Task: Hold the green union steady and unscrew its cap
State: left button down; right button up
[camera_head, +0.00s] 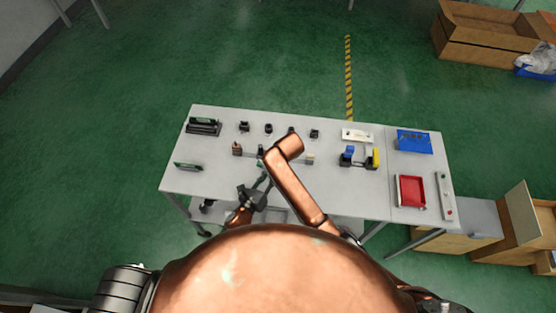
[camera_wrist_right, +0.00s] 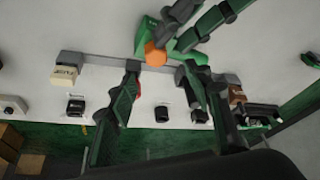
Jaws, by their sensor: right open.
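The green union (camera_wrist_right: 147,32) shows at the top middle of the right wrist view, with an orange cap (camera_wrist_right: 155,54) facing my right gripper. My right gripper (camera_wrist_right: 161,68) is open and empty, its fingertips to either side of the cap in the picture; I see no contact. In the head view it is hidden by my copper right wrist. My left gripper (camera_head: 252,196) is at the table's front edge in the head view. In the right wrist view its dark green fingers (camera_wrist_right: 205,20) reach the union from above; whether they grip it is unclear.
The grey table (camera_head: 220,180) carries several small black fixtures (camera_head: 268,129) along the back. A blue and yellow fixture (camera_head: 375,158), a red tray (camera_head: 411,190) and a blue bin (camera_head: 413,141) stand at right. A brown block (camera_head: 237,149) stands left of my right wrist.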

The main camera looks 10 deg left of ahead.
jog(key=shift+f, duration=0.15)
jog(key=shift+f, duration=1.45)
jog(key=shift+c, duration=0.4)
grip_shut()
jog(key=n, duration=0.2)
jog(key=n+g+y, duration=0.1)
jog(key=n, duration=0.1)
jog(key=shift+w+d+r, duration=0.1)
jog(key=shift+w+r, duration=0.05)
jog(key=shift+n+y, duration=0.3)
jog(key=shift+n, duration=0.3)
jog(key=shift+o, duration=0.4)
grip_release()
